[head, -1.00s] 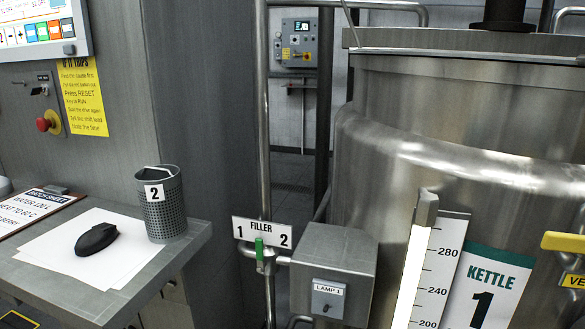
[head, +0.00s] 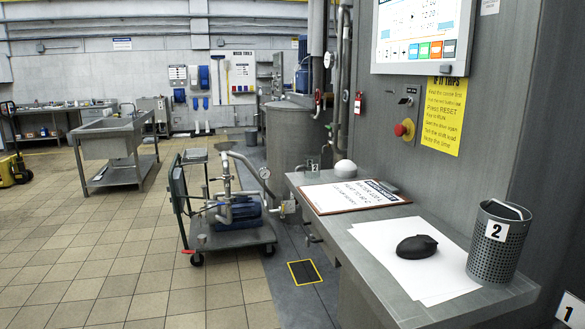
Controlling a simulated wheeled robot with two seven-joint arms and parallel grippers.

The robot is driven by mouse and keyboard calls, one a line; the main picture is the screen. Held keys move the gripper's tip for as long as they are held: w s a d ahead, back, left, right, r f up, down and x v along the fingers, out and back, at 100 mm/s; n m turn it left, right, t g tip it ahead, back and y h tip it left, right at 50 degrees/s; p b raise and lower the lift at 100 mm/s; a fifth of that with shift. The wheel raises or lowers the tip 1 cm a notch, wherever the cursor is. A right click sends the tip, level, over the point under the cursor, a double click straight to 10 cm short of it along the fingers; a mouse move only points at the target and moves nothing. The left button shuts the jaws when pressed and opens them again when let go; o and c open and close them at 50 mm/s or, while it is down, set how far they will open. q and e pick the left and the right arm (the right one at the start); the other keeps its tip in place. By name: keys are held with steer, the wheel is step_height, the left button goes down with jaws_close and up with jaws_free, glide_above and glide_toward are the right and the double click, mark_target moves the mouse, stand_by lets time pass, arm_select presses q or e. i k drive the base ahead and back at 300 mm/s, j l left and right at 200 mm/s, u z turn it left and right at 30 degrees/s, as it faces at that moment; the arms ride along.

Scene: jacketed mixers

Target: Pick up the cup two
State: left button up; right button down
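Cup two is a dark grey perforated metal cup (head: 495,262) with a white label reading "2". It stands upright at the right end of the grey shelf (head: 385,300) in the head view, beside white paper sheets (head: 440,282). Something pale shows at its mouth; I cannot tell what is inside. Neither gripper is in the head view.
A black mouse (head: 416,247) lies on the paper, left of the cup. A clipboard (head: 352,195) lies further along the shelf. The control panel wall rises behind. A pump cart (head: 232,225) stands on the tiled floor to the left, with open floor around it.

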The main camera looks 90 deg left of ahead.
mark_target(312, 160)
steer(key=u, duration=2.65)
steer(key=i+j+z, duration=0.1)
steer(key=z, duration=0.25)
steer(key=j+z, duration=0.1)
steer(key=z, duration=0.25)
steer(key=i+j+z, duration=0.15)
steer(key=z, duration=0.2)
steer(key=i+j+z, duration=0.15)
steer(key=j, duration=0.5)
steer(key=i+j+z, duration=0.2)
steer(key=j, duration=0.5)
steer(key=j+z, duration=0.15)
steer(key=j, duration=0.5)
steer(key=i, duration=0.35)
